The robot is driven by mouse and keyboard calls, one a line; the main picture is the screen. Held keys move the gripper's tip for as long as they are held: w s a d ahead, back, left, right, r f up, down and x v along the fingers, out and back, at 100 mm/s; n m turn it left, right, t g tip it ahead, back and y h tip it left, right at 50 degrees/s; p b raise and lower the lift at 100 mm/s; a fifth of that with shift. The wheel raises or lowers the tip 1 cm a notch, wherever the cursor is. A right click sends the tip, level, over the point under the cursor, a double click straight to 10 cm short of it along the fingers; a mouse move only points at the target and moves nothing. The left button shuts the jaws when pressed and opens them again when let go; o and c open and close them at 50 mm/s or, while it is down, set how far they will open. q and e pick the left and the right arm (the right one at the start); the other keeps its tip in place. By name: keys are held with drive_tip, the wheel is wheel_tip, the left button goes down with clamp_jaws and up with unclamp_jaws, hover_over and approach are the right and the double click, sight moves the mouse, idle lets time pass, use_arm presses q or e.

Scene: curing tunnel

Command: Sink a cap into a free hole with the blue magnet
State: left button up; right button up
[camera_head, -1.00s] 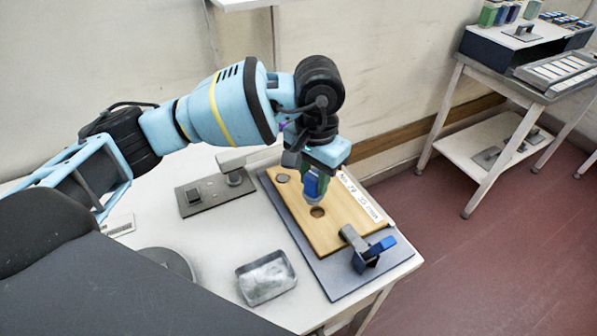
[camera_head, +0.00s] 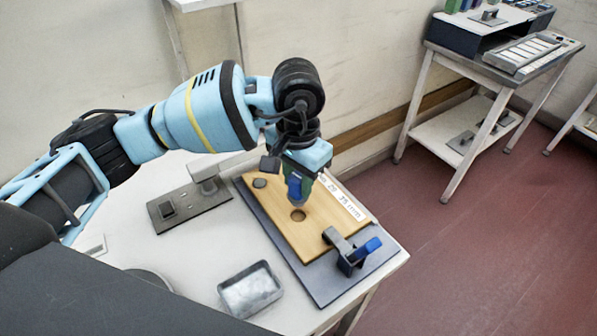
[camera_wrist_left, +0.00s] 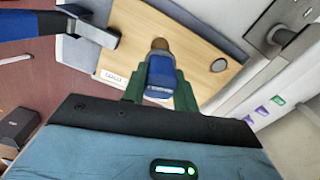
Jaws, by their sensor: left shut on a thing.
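My left gripper (camera_head: 297,180) is shut on the blue magnet (camera_head: 294,190) and points down over the wooden board (camera_head: 318,228). In the left wrist view the magnet (camera_wrist_left: 160,72) sits between two green fingers. An empty round hole (camera_head: 298,215) lies in the board just below the magnet's lower end, and it also shows in the left wrist view (camera_wrist_left: 160,43). A pale part shows at the magnet's lower end; I cannot tell if it is a cap. A grey cap (camera_head: 259,183) sits in the board near its far left corner. My right gripper is not in view.
A clamp with a blue handle (camera_head: 346,251) grips the board's near end on a grey plate (camera_head: 322,291). A metal tray (camera_head: 250,289) stands left of it. A grey fixture (camera_head: 190,206) stands further back. A side bench (camera_head: 500,60) is at the right.

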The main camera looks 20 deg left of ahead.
use_arm(q)
wheel_tip(320, 180, down, 3)
drive_tip(key=shift+r+b, duration=0.2)
drive_tip(key=shift+b, duration=0.1)
drive_tip(key=shift+f+b, duration=0.5)
drive_tip(key=shift+f, duration=0.5)
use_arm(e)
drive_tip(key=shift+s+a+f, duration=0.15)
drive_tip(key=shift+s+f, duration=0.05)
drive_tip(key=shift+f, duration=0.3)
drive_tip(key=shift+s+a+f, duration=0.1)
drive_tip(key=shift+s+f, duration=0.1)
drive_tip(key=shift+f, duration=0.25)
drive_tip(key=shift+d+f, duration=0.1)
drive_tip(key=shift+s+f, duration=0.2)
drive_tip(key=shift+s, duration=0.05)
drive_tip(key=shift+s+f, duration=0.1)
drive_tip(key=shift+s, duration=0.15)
use_arm(q)
drive_tip(key=shift+b, duration=0.3)
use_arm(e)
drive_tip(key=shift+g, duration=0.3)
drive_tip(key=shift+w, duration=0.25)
